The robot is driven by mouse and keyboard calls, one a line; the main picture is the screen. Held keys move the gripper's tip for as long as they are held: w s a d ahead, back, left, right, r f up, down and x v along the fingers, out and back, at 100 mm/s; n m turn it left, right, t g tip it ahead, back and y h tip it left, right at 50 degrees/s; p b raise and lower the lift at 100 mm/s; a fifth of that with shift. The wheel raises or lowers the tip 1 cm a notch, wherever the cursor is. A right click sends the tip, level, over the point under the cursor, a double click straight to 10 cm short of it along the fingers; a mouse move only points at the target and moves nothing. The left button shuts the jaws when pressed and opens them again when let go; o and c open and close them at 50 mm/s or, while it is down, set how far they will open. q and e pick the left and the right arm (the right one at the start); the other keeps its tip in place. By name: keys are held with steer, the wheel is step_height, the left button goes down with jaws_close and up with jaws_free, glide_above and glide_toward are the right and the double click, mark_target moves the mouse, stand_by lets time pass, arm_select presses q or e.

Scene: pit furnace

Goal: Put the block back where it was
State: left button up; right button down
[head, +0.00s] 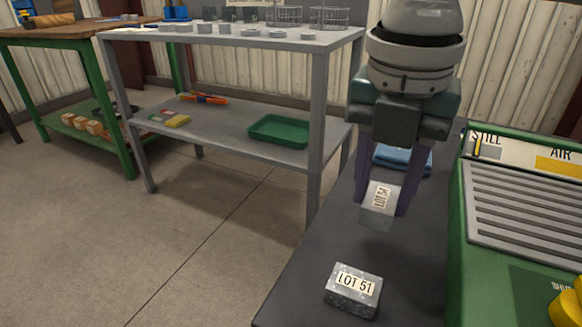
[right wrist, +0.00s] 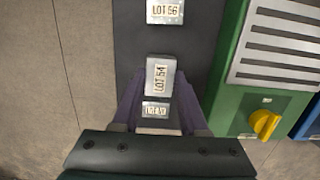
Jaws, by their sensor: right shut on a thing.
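My right gripper (head: 385,203) is shut on a small pale metal block (head: 380,194) with a lot label. It holds the block over the dark bench top (head: 318,255). In the right wrist view the held block (right wrist: 160,75) sits between the fingers, its label looking like LOT 54. A smaller label (right wrist: 155,111) shows just below it, too small to read surely. Whether the block touches the bench is unclear. My left gripper is not in view.
A blue folded cloth (head: 402,161) lies behind the gripper. A green machine (head: 500,282) with a grey grille and yellow knob (right wrist: 264,124) stands close on the right. A grey shelf table (head: 240,40) with a green tray (head: 279,131) stands left, across open floor.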

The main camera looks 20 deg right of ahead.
mark_target(381, 200)
step_height(381, 200, down, 4)
steer(key=shift+f+b, duration=0.25)
steer(key=shift+b, duration=0.5)
steer(key=shift+f, duration=0.15)
steer(key=shift+c, duration=2.2)
jaws_free()
steer(key=shift+r, duration=0.3)
steer(key=r+p, duration=0.1)
steer(key=r, duration=0.2)
steer(key=r+p, duration=0.2)
steer(key=r, duration=0.2)
steer(key=s+a+r+p, duration=0.1)
steer(key=r+p, duration=0.1)
steer(key=r, duration=0.2)
steer(key=shift+r, duration=0.35)
